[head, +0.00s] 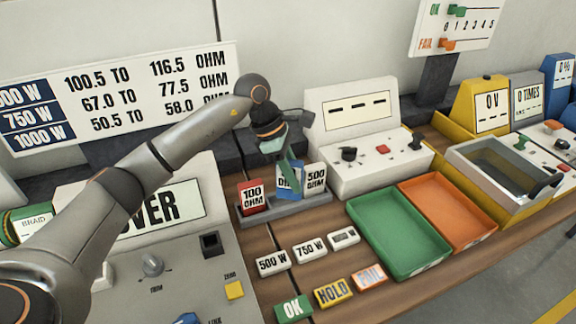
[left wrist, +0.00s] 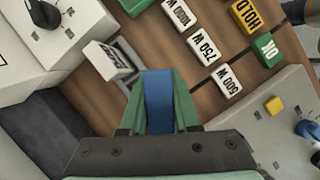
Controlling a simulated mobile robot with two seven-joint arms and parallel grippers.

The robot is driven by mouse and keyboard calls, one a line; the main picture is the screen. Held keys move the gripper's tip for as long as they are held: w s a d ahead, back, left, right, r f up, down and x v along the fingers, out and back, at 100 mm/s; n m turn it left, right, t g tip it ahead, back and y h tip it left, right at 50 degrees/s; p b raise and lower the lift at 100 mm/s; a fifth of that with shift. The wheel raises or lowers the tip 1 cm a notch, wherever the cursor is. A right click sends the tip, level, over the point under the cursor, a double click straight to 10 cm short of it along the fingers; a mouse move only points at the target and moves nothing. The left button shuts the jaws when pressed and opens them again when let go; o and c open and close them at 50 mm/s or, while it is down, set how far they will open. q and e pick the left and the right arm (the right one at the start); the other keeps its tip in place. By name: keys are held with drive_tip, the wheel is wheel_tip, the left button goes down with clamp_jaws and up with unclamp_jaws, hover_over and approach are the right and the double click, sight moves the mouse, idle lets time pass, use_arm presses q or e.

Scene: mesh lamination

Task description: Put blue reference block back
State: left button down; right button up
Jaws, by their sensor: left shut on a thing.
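The blue reference block (head: 289,180) stands between the red 100 OHM block (head: 251,197) and the white 500 OHM block (head: 315,179) at the grey holder (head: 287,208). My left gripper (head: 287,164) comes down over the blue block from above and is shut on it. In the left wrist view the blue block (left wrist: 159,100) sits between the green fingers, and the white block (left wrist: 110,60) is beside it. I cannot tell whether the blue block's bottom touches the holder. My right gripper is not in view.
White tiles (head: 310,250) and the OK, HOLD and FAIL tiles (head: 332,292) lie in front of the holder. A green tray (head: 400,232) and an orange tray (head: 447,212) are to the right. A white meter box (head: 365,150) stands behind, and a grey console (head: 190,265) is at left.

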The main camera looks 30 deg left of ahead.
use_arm(q)
drive_tip(key=shift+w+a+f+n+t+y+b, duration=0.3)
drive_tip(key=shift+w+a+f+n+b, duration=0.35)
drive_tip(key=shift+f+n, duration=0.35)
drive_tip(key=shift+w+a+f+n+t+y+b, duration=0.15)
drive_tip(key=shift+w+a+f+n+t+b, duration=0.45)
drive_tip(key=shift+f+n, duration=0.4)
drive_tip(key=shift+w+a+f+n+t+y+b, duration=0.25)
drive_tip(key=shift+w+a+f+n+b, duration=0.45)
drive_tip(key=shift+n, duration=0.5)
drive_tip(key=shift+d+f+b, duration=0.2)
drive_tip(key=shift+f+b, duration=0.3)
drive_tip(key=shift+f, duration=0.2)
drive_tip(key=c, duration=0.7)
unclamp_jaws()
drive_tip(key=shift+s, duration=0.1)
drive_tip(key=shift+o, duration=0.7)
drive_tip(key=shift+f, duration=0.1)
